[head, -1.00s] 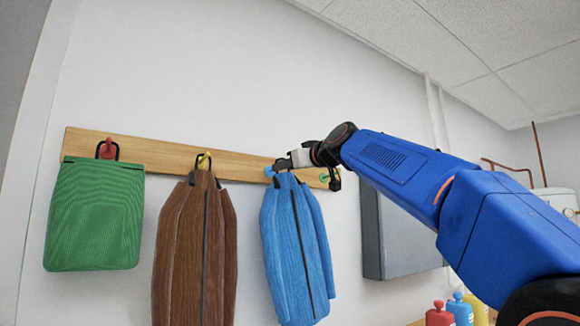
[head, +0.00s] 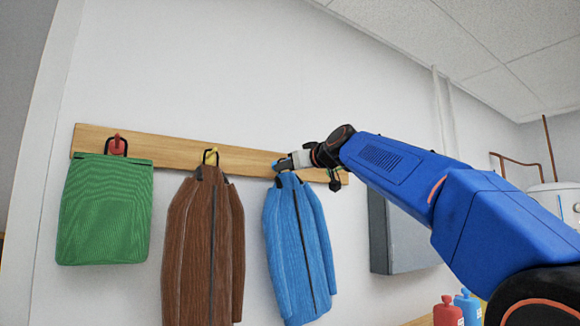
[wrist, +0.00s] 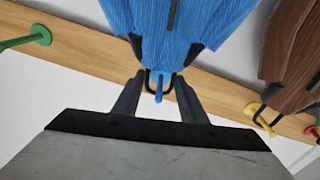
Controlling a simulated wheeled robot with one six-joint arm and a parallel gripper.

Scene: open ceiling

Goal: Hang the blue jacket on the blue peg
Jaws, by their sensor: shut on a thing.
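The blue jacket (head: 300,248) hangs upright in front of the wall, its top at my gripper (head: 288,162). It fills the upper middle of the wrist view (wrist: 175,30). My gripper is shut on the jacket's black hanging loop (wrist: 148,82), with one finger on each side in the wrist view (wrist: 155,100). The blue peg (wrist: 158,92) shows between the fingers, with the loop's sides beside it. In the head view, the blue peg (head: 276,165) is partly hidden by the gripper. I cannot tell whether the loop rests on the peg.
A wooden rail (head: 245,163) runs along the wall. A green bag (head: 105,215) hangs on the red peg (head: 116,146). A brown jacket (head: 202,245) hangs on the yellow peg (head: 210,157), close left of the blue jacket. The green peg (wrist: 40,36) is bare. A grey wall box (head: 400,230) stands right.

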